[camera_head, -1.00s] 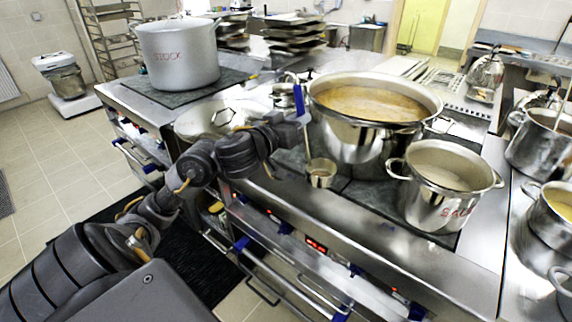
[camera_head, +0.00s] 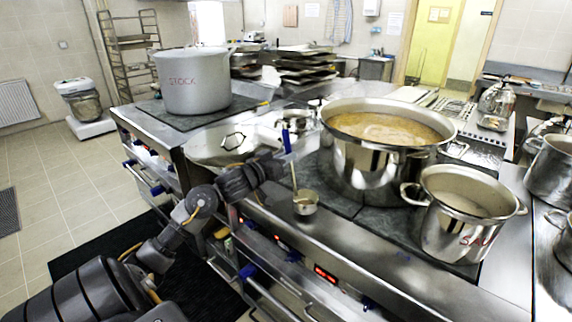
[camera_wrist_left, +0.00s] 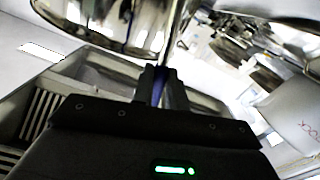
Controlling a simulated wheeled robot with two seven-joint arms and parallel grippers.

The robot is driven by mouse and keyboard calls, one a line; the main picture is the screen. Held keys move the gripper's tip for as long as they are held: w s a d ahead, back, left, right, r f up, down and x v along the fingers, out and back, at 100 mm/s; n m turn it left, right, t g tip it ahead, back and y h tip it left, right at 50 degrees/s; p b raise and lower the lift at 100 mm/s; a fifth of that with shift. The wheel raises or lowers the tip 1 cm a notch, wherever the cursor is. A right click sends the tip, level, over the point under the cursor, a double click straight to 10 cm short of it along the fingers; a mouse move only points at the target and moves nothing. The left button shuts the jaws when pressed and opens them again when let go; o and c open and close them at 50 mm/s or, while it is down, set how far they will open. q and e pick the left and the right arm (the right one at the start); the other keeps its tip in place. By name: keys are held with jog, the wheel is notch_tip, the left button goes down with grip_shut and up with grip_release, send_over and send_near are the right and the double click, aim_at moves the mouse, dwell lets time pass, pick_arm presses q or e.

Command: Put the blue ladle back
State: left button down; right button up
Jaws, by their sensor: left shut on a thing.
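The blue ladle has a blue handle (camera_head: 287,141) at the top and a small steel bowl (camera_head: 305,203) at the bottom. It hangs nearly upright, its bowl over the front edge of the stove, left of the large steel pot of broth (camera_head: 368,165) and apart from it. My left gripper (camera_head: 280,165) is shut on the ladle's handle. In the left wrist view my left gripper (camera_wrist_left: 160,84) pinches the blue handle, and the steel shaft (camera_wrist_left: 172,40) runs up from it. My right gripper does not show.
The STOCK pot (camera_head: 192,82) stands at the back left. A smaller steel pot (camera_head: 462,215) stands right of the broth pot. More pots stand at the right edge. The floor at the left is mostly clear.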

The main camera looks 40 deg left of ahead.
pick_arm(q)
jog(key=shift+f, duration=0.95)
jog(key=c, duration=1.4)
grip_release()
jog(key=s, duration=1.2)
jog(key=shift+d+r, duration=0.15)
jog(key=shift+r, duration=0.05)
